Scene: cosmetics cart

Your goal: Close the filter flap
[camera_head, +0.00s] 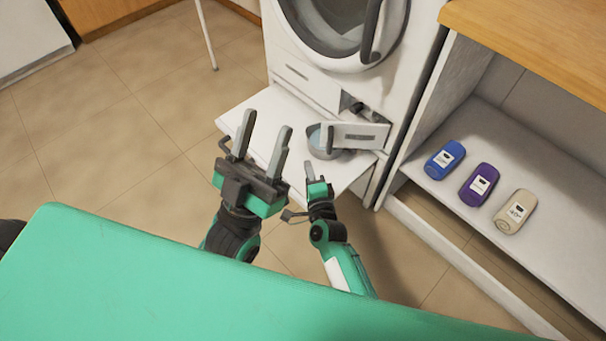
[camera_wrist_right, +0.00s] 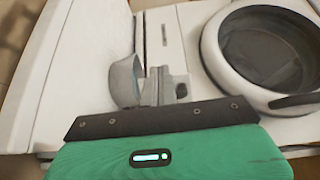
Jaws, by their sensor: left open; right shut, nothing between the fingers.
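The filter flap (camera_head: 358,136) is a white panel low on the front of the white washing machine (camera_head: 300,60), standing open below the round door. A dark opening (camera_head: 352,103) shows beside it. My right gripper (camera_head: 311,174) is shut and empty, low in front of the pull-out shelf, left of and nearer than the flap. My left gripper (camera_head: 266,130) is open and empty, its two grey fingers pointing up in front of the shelf's left part. In the right wrist view I cannot clearly separate the flap from the fingers.
A grey bowl (camera_head: 320,142) stands on the white pull-out shelf (camera_head: 250,105), right beside the flap; it also shows in the wrist view (camera_wrist_right: 124,82). A cabinet (camera_head: 480,190) with blue, purple and beige bottles is at right. Tiled floor is free at left.

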